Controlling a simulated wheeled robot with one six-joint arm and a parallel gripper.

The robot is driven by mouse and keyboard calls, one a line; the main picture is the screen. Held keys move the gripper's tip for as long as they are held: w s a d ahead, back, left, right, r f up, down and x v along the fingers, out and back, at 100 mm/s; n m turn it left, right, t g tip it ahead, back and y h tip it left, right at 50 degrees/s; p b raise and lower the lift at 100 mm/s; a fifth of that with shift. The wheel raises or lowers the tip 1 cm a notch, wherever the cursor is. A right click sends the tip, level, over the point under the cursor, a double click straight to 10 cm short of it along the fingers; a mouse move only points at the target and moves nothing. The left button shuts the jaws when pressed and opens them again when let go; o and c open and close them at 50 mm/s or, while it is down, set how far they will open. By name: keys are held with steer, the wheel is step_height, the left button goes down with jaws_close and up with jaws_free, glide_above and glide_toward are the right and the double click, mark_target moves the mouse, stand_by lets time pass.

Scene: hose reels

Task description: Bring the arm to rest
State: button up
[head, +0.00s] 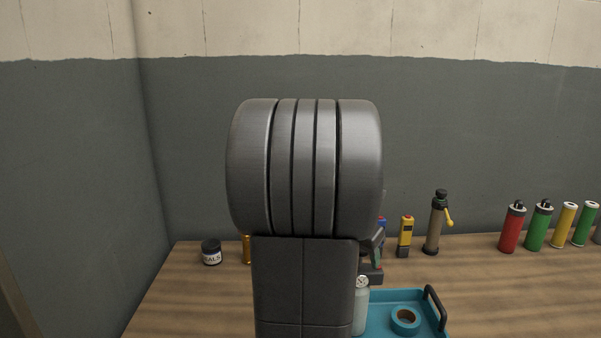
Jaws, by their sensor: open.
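My own arm fills the middle of the head view, with a large ribbed dark grey joint above a dark upright link. Most of my gripper (373,257) is hidden behind this link. Only dark jaw parts show at the link's right edge, one above the other with a gap between them. The jaws are open. Small coloured things show in and behind the gap, too covered to tell whether any touches the jaws.
A wooden bench (190,300) runs along the grey wall. On it stand a dark jar (211,252), a yellow device (405,236), a pump-like tool (436,222) and several coloured cylinders (512,228). A blue tray (425,295) holds a teal tape roll (405,320). A pale bottle (361,310) is partly hidden.

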steer(key=shift+w+r, duration=0.1)
steer(key=shift+r, duration=1.5)
